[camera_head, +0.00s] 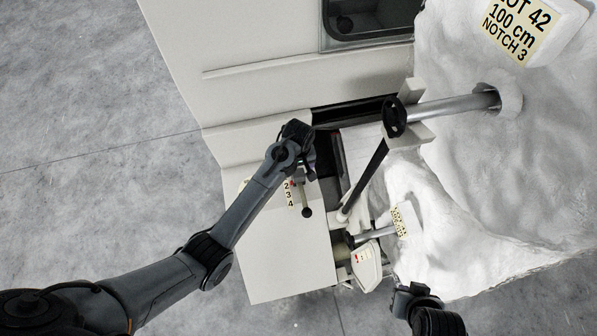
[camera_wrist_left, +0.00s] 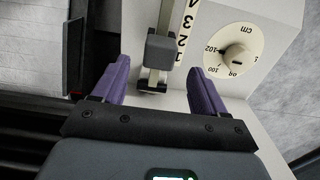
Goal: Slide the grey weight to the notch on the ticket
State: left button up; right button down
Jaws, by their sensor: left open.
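The grey weight (camera_wrist_left: 160,52) sits on an upright rail in the left wrist view, beside the low numbers 1 and 2 of a number strip (camera_wrist_left: 186,27). My left gripper (camera_wrist_left: 158,64) is open, with one purple finger on each side of the weight and visible gaps between. In the head view my left gripper (camera_head: 302,172) is over the pale cabinet by the strip, and my wrist hides the weight. The ticket (camera_head: 516,33) at the upper right reads LOT 42, 100 cm, NOTCH 3. My right arm shows at the bottom right; its jaws do not show.
A dial marked cm (camera_wrist_left: 233,60) stands right of the rail. A lever with a black knob (camera_head: 307,212) is near my left gripper. A black handwheel (camera_head: 394,116), rollers and white fleece (camera_head: 540,180) fill the right. Grey floor lies open at left.

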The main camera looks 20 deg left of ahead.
aim_at(299, 173)
pick_arm(q)
jog(key=shift+f, duration=2.8)
pick_arm(e)
jog(key=shift+a+r, duration=0.1)
jog(key=shift+a, duration=0.05)
pick_arm(q)
jog(key=shift+c, duration=0.4)
grip_shut()
jog(key=shift+w, duration=0.1)
